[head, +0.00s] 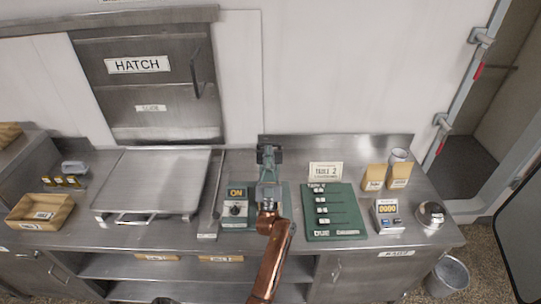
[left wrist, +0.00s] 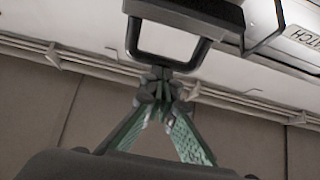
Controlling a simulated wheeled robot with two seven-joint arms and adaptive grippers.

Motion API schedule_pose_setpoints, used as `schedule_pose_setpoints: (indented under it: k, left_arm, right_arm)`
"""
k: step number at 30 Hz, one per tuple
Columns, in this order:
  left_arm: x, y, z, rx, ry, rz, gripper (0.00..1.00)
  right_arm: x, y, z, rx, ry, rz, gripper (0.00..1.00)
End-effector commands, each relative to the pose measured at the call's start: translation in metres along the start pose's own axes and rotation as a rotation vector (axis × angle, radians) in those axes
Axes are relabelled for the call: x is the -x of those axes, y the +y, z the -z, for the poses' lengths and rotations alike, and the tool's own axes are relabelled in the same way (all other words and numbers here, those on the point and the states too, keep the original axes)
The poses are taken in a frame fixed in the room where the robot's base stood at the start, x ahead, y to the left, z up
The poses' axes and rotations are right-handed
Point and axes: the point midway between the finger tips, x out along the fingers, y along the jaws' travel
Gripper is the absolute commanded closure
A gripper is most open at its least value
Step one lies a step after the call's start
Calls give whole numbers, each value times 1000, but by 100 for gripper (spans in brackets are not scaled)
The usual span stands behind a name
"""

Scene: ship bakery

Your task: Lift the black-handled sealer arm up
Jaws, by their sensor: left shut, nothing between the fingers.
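The sealer (head: 236,208) is a green unit with a yellow ON label and a black knob, on the steel counter. Its black handle (head: 268,153) shows above its base, just beyond my left gripper (head: 268,168). In the left wrist view the handle is a dark loop (left wrist: 203,52) under a thick dark bar (left wrist: 190,12). My left gripper (left wrist: 160,85) is shut with its green fingers meeting at the loop's lower bar. Nothing shows between the fingers. Whether the tips touch the bar is unclear. My copper arm hides part of the sealer. My right gripper is not in view.
A green board (head: 333,215) and a small device with a display (head: 387,216) stand to the right. A steel tray (head: 152,180) and a wooden box (head: 40,212) stand to the left. The wall and hatch (head: 150,85) are behind the counter.

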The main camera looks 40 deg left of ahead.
Motion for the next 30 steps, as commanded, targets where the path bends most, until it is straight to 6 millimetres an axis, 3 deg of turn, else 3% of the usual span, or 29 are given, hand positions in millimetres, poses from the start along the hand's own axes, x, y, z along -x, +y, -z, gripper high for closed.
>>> schedule_pose_setpoints:
  k: [13,21,30]
  left_arm:
    - [-46,0,-12,3,-61,1,100]
    - [-54,0,-19,2,-113,0,100]
    - [-54,0,-21,1,-121,0,100]
  right_arm:
    - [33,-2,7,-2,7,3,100]
    - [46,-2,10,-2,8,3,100]
    - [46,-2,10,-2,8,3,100]
